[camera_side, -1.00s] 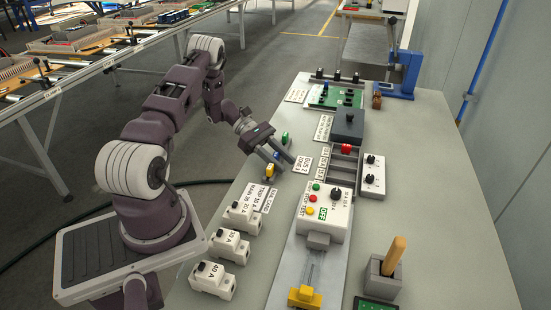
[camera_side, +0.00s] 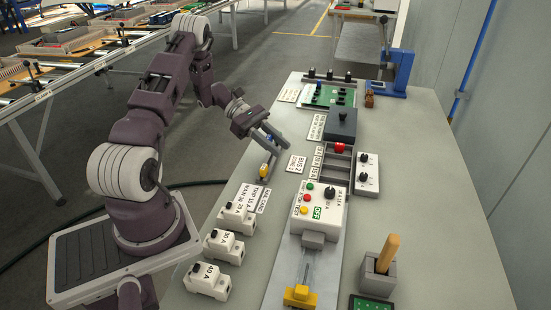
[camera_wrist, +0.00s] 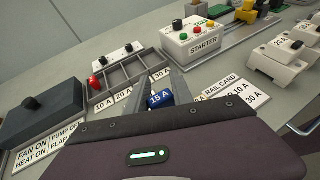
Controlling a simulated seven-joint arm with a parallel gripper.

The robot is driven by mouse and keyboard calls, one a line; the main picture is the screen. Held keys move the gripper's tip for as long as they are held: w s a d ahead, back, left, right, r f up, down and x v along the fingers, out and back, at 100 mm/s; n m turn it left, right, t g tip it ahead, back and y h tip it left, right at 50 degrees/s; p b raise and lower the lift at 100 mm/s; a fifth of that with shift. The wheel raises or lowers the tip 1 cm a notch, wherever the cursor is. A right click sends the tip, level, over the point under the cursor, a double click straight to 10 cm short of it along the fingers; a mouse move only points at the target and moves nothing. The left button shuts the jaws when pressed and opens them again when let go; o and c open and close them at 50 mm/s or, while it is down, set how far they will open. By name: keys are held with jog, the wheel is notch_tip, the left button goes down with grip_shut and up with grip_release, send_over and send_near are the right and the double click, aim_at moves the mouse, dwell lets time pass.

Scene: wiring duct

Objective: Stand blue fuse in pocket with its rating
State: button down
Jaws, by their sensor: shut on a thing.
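My gripper (camera_wrist: 160,96) is shut on the blue fuse (camera_wrist: 159,99), which reads 15 A, in the wrist view. In the side view, my gripper (camera_side: 276,146) is left of the grey pocket tray (camera_side: 337,178), apart from it; its fingers mostly hide the blue fuse. The tray (camera_wrist: 131,76) has several pockets in a row, with rating cards along its near edge. 10 A, 20 A and 30 A are readable; the card between 20 A and 30 A is partly hidden. A red fuse (camera_wrist: 94,82) stands in the pocket at the 10 A end.
A yellow fuse (camera_side: 264,170) stands on the table near my gripper. The starter box (camera_wrist: 192,42) and a dark grey block (camera_wrist: 42,117) flank the tray. A two-knob box (camera_side: 369,174) stands behind it. White breakers (camera_side: 237,217) and cards lie at front left.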

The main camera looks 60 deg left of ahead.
jog(key=w+d+r+n+t+y, duration=0.15)
jog(key=d+r, duration=0.25)
jog(key=d, duration=0.4)
jog(key=w+d+r+n+t, duration=0.1)
jog(key=d+r+n+t, duration=0.15)
jog(key=d, duration=0.45)
jog(key=n+t+y, duration=0.3)
jog(key=n+y, duration=0.2)
jog(key=y, duration=0.1)
send_over(289, 133)
notch_tip(289, 133, down, 5)
notch_tip(289, 133, down, 8)
jog(key=shift+r, duration=0.2)
jog(key=shift+f, duration=0.25)
